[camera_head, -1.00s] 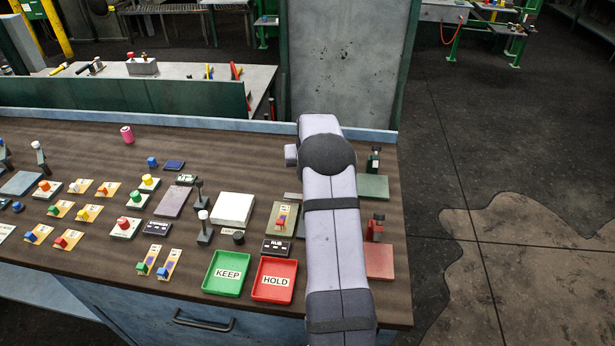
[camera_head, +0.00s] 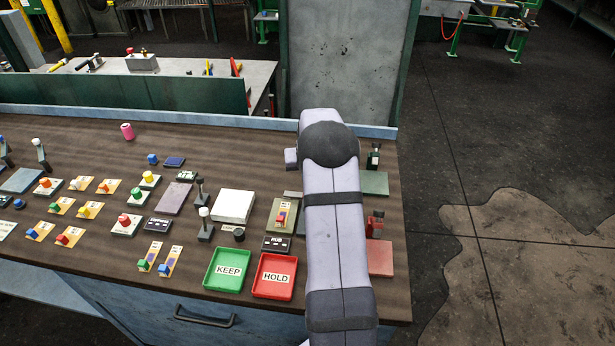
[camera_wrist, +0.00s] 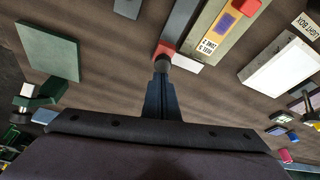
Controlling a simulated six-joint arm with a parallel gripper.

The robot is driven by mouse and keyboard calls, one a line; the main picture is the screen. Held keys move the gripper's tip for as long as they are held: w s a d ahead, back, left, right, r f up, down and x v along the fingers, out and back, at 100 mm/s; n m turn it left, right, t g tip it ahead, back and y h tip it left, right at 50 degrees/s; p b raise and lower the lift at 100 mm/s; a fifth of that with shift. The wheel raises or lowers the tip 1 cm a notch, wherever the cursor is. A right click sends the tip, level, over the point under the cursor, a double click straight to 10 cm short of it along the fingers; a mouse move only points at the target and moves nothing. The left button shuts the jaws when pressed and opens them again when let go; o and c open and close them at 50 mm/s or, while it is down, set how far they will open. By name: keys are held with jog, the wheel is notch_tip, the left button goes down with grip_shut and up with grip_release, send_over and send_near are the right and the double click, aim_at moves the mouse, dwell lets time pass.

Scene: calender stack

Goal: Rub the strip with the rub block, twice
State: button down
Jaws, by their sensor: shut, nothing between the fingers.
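My gripper (camera_wrist: 162,68) is shut, pointing down beside the olive board. A small red block (camera_wrist: 164,48) shows right at its fingertips, at the end of a grey slab; it may be the rub block, but I cannot tell. It is not held. In the head view my arm hides the gripper and this block.
A black RUB plate (camera_head: 276,243) lies in front of the olive board. The green KEEP tray (camera_head: 229,287) and red HOLD tray (camera_head: 274,291) stand at the front edge. A white light box (camera_head: 233,206) is left; a green plate (camera_head: 374,183) and red plate (camera_head: 380,258) are right.

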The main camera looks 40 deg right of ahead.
jog(key=s+a+b, duration=0.1)
jog(key=s+a, duration=0.3)
jog(key=shift+s+a, duration=0.35)
jog(key=shift+a, duration=0.05)
jog(key=shift+s+a+f, duration=0.1)
jog(key=shift+s+f, duration=0.05)
jog(key=shift+f, duration=0.05)
jog(key=shift+w+d, duration=0.25)
jog(key=shift+w, duration=0.2)
jog(key=w+d, duration=0.2)
jog(key=w, duration=0.1)
jog(key=shift+r+p, duration=0.2)
jog(key=shift+p, duration=0.1)
jog(key=b+v, duration=0.3)
jog(key=v, duration=0.7)
